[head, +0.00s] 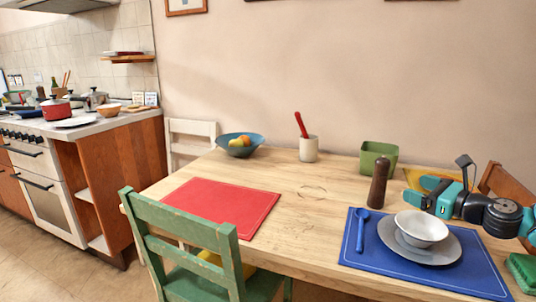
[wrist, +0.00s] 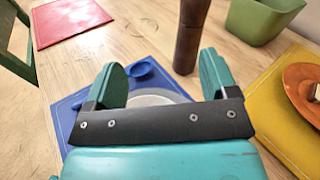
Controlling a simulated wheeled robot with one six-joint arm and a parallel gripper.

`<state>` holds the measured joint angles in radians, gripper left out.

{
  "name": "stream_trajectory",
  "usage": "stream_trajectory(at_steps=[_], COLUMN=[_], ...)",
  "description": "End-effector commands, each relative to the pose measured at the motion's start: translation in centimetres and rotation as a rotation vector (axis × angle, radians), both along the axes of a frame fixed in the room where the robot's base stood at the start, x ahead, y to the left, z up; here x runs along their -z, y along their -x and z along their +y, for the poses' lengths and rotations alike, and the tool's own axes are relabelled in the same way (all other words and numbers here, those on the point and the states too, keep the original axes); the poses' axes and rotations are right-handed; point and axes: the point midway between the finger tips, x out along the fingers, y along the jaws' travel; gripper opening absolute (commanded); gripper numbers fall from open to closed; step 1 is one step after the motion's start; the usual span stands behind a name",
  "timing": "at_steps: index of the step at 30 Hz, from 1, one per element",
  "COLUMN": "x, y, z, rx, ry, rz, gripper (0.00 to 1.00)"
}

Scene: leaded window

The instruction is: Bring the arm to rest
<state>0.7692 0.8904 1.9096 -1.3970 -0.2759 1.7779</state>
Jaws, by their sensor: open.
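My gripper (head: 416,193) is at the right of the head view, above the table and over the far side of the white bowl (head: 421,226). In the wrist view its two teal fingers (wrist: 161,64) stand wide apart with nothing between them. The bowl sits on a grey plate (head: 440,252) on a blue placemat (head: 375,265). In the wrist view the plate (wrist: 150,98) is partly hidden by my gripper. A blue spoon (head: 360,235) lies left of the plate.
A dark pepper mill (head: 378,184) stands close to the left of my gripper. A green pot (head: 378,158) is behind it. A yellow placemat (wrist: 283,120) with an orange-brown plate (wrist: 303,88) lies to the right. The table's middle is mostly clear.

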Motion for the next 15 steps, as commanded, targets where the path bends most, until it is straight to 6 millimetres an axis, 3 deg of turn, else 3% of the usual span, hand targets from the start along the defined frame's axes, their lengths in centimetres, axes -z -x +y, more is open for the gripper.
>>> stream_trajectory(at_steps=[1,5,9,12,15], x=[-1.3,-3.5,-5.2,-5.9,-6.2], y=[-0.1,1.8,7.7,13.5,19.0], z=[3.4,13.1,22.8,27.5,30.0], rx=[-0.087,-0.381,-0.764,-1.047,-1.293], ry=[0.115,0.508,0.948,1.221,1.423], rz=[-0.020,-0.112,-0.303,-0.490,-0.677], gripper=[0.79,0.79,0.79,0.79,0.79])
